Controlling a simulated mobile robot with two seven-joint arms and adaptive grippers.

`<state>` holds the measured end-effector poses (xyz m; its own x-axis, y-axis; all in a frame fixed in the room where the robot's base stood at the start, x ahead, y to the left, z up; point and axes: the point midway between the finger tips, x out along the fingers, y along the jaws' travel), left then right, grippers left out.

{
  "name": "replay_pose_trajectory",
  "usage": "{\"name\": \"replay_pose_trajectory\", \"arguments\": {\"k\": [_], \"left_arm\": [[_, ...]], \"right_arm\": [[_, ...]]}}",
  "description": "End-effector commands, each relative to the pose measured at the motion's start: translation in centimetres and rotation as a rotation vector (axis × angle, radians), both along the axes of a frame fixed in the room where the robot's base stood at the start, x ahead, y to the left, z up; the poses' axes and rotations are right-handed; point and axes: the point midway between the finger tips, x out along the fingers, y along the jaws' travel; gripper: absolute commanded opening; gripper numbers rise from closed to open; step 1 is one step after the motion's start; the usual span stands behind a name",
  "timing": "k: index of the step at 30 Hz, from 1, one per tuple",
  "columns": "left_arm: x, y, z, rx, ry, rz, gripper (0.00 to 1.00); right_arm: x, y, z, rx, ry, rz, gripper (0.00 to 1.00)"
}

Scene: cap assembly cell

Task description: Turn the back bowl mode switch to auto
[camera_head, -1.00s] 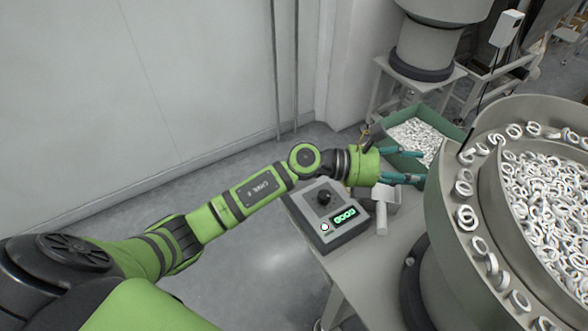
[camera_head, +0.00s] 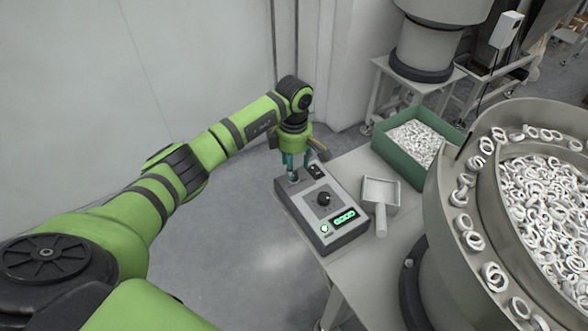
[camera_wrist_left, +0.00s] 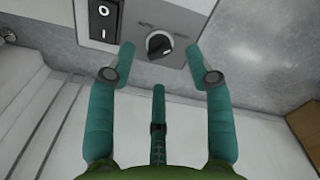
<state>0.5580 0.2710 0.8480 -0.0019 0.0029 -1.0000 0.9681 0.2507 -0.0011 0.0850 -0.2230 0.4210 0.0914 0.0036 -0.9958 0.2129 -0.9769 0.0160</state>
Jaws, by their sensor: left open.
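A grey control box (camera_head: 308,225) stands on the table at the vibrating bowl. A small dark selector knob (camera_wrist_left: 159,44) with a light pointer line sits on its panel in the left wrist view; the labels beside it are too blurred to read. My left gripper (camera_head: 293,172) points down over the far left end of the box. Its teal fingers are open, and in the wrist view the fingertips (camera_wrist_left: 161,55) lie either side of the knob, apart from it. In the head view the fingers mostly hide this knob. My right gripper is not in view.
A black rocker switch (camera_wrist_left: 104,22) is beside the knob. A larger black dial (camera_head: 324,198) and a lit green display (camera_head: 345,216) are on the same box. A white scoop (camera_head: 381,192), a green bin (camera_head: 400,158) of rings and the large bowl (camera_head: 447,200) stand to the right.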

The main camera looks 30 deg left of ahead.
Motion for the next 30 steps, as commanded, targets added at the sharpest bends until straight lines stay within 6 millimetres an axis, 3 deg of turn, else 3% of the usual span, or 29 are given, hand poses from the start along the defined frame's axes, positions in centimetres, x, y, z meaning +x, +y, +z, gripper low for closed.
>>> {"name": "replay_pose_trajectory", "arguments": {"k": [7,17,21,30], "left_arm": [[0.0,-0.1,-2.9,-0.003,0.000,0.001,0.52],[0.0,-0.1,-3.4,-0.003,-0.002,0.000,0.52],[0.0,-0.1,-3.4,-0.003,-0.002,0.000,0.00],[0.0,-0.1,-3.4,-0.002,-0.003,0.009,0.00]], "right_arm": [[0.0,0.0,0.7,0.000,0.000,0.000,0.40],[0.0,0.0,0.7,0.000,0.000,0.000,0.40],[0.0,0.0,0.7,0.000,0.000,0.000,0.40],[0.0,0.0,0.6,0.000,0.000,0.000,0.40]]}}
